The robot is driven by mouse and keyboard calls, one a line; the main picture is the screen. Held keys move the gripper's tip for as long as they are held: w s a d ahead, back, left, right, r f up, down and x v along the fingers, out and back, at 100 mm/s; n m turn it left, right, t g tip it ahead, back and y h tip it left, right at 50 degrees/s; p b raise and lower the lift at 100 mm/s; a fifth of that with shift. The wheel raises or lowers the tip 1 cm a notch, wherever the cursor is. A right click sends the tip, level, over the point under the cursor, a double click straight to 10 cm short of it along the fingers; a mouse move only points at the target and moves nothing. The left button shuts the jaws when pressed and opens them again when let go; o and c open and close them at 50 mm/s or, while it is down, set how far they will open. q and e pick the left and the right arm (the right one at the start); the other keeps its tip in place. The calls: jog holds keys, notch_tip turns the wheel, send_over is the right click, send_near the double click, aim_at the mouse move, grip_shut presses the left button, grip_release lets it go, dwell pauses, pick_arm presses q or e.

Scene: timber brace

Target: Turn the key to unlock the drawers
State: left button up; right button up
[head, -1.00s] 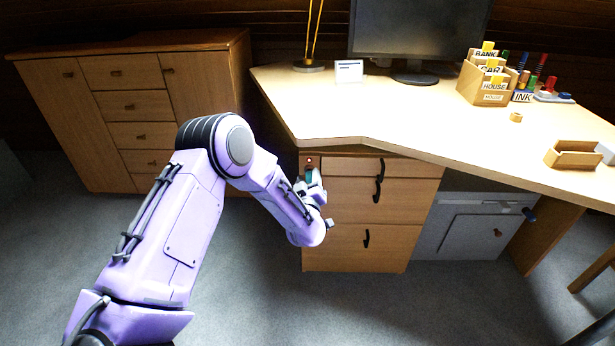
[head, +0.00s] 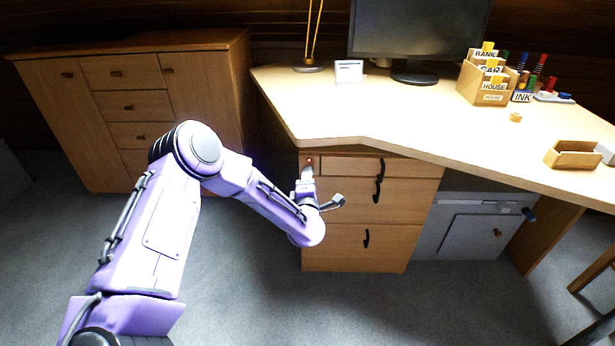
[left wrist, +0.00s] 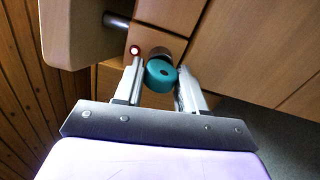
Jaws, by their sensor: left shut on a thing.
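The drawer unit (head: 335,210) stands under the left part of the desk, with dark handles on its drawers. The key's teal round head (left wrist: 160,74) shows in the left wrist view between the two fingers, in front of a dark round lock (left wrist: 160,53). My left gripper (head: 308,176) is shut on the key at the unit's upper left corner; it also shows in the left wrist view (left wrist: 157,82). A small red light in a pale ring (left wrist: 135,50) sits beside the lock. The key's shaft is hidden. My right gripper is not in view.
The desk top (head: 400,120) overhangs the drawers, and its edge lies close above my left gripper. A wooden cabinet (head: 130,105) stands at the left. A grey box (head: 465,230) is under the desk to the right. The carpet in front is clear.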

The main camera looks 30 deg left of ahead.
pick_arm(q)
jog(key=m, duration=0.6)
jog(key=shift+w+d+r+m, duration=0.1)
jog(key=shift+d+r+m, duration=0.1)
jog(key=shift+m, duration=0.1)
jog(key=m, duration=0.3)
jog(key=shift+m, duration=0.3)
jog(key=m, duration=0.6)
jog(key=o, duration=1.2)
jog(key=shift+a+f, duration=0.15)
jog(key=shift+a, duration=0.05)
